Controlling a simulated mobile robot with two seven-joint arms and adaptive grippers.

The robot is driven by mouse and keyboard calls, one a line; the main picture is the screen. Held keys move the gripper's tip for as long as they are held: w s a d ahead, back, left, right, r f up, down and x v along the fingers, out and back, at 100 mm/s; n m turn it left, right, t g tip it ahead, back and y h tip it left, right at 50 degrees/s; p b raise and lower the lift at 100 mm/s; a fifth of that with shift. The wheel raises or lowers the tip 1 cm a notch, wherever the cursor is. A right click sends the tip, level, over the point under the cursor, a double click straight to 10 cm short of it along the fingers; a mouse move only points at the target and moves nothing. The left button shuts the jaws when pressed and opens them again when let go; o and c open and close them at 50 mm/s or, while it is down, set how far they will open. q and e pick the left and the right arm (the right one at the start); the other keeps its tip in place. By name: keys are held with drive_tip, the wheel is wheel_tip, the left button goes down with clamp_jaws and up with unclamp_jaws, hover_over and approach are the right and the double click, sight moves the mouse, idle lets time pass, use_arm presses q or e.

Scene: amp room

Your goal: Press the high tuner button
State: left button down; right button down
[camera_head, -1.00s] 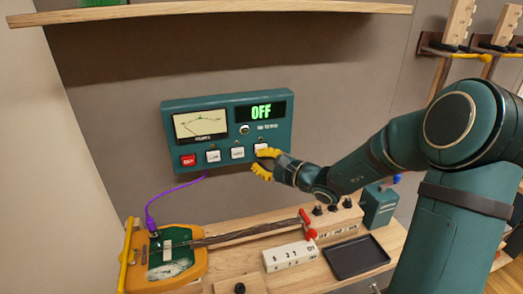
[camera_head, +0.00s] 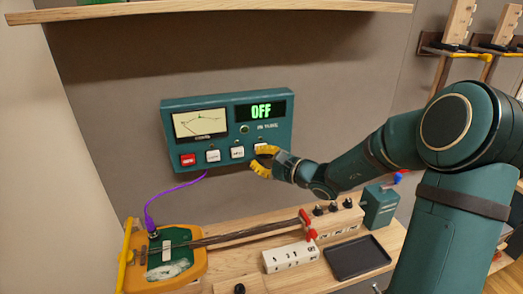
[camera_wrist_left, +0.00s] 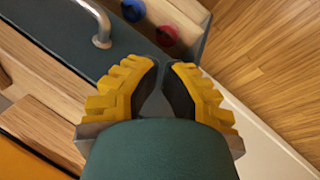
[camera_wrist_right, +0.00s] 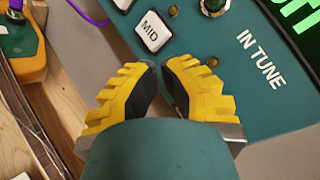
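The teal tuner panel (camera_head: 221,165) is on the wall, with a needle dial (camera_head: 200,124) and a green display (camera_head: 260,111) reading OFF. Its lower row has a red button (camera_head: 188,160) at left and white buttons to the right. One is the MID button (camera_wrist_right: 153,32), clear in the right wrist view. The rightmost button (camera_head: 260,146) is mostly covered by my right gripper (camera_head: 254,158); its label and any contact are hidden. The right gripper (camera_wrist_right: 160,67) looks shut, fingertips close together, empty. My left gripper (camera_wrist_left: 163,66) looks shut and empty, away from the panel.
Below the panel, a bench holds an orange-and-green guitar-like instrument (camera_head: 183,266) with a purple cable (camera_head: 172,190), a white block (camera_head: 290,257), a black tray (camera_head: 356,258) and a knobbed box (camera_head: 340,222). A shelf (camera_head: 220,12) spans above. Wall between shelf and panel is clear.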

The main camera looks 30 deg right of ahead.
drive_tip(key=shift+w, duration=0.25)
drive_tip(key=shift+s, duration=0.15)
idle(0.5)
drive_tip(key=shift+s+a+b, duration=0.15)
drive_tip(key=shift+s+b, duration=0.4)
drive_tip(key=shift+s, duration=0.15)
drive_tip(key=s+b, duration=0.1)
drive_tip(key=s, duration=0.1)
drive_tip(key=s+a, duration=0.1)
drive_tip(key=s, duration=0.1)
drive_tip(key=shift+s+a+b, duration=0.1)
drive_tip(key=shift+s+b, duration=0.25)
drive_tip(key=shift+s, duration=0.05)
idle(0.6)
